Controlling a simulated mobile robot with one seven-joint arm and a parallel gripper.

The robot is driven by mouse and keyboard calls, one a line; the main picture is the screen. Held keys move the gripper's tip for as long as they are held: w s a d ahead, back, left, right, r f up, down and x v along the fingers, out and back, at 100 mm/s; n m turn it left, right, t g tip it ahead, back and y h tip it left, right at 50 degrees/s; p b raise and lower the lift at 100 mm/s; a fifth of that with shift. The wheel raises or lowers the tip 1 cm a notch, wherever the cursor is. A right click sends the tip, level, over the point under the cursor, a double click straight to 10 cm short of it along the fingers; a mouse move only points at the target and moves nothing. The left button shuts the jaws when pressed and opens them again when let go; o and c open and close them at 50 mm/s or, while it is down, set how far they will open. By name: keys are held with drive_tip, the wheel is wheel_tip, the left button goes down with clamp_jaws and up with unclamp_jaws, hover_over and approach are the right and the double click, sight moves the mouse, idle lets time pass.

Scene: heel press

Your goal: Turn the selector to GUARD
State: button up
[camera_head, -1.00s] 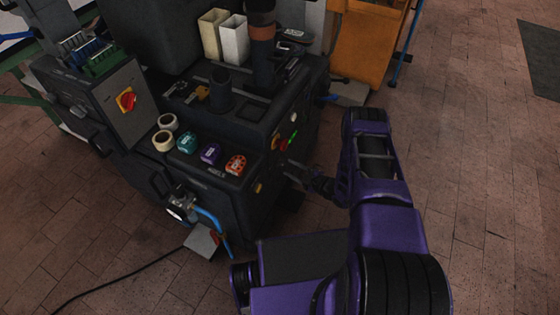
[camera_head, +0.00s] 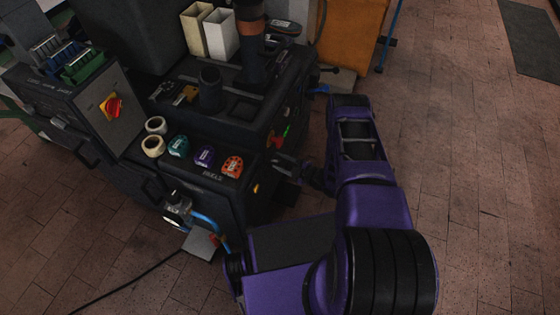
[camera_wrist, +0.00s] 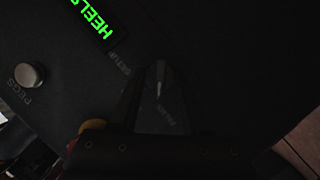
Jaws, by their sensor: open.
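My gripper (camera_head: 290,168) is at the dark front panel of the press (camera_head: 232,125), low on its right side in the head view. In the wrist view my gripper (camera_wrist: 158,98) is open, its dark fingers hard to make out against the panel. A dark pointed knob (camera_wrist: 160,78), which looks like the selector, sits between the fingers with its tip towards the top of the picture. Small labels lie around it, one at its upper left and one below; they are too dim to read surely. I cannot tell whether the fingers touch the knob.
A green lit display reading HEELS (camera_wrist: 95,18) and a pale round knob (camera_wrist: 30,75) marked PEGS are on the same panel. A red and yellow switch (camera_head: 112,107) is on the left cabinet. Open floor lies at the right.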

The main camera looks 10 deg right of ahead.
clamp_jaws()
idle(0.4)
drive_tip(key=m+g, duration=0.2)
drive_tip(key=m, duration=0.1)
drive_tip(key=shift+w+r+y, duration=0.1)
drive_tip(key=shift+w+y, duration=0.05)
drive_tip(key=shift+y, duration=0.15)
drive_tip(key=shift+w+d+m+g+y, duration=0.1)
drive_tip(key=shift+m+g+y, duration=0.55)
drive_tip(key=shift+m, duration=0.75)
drive_tip(key=shift+g, duration=0.25)
unclamp_jaws()
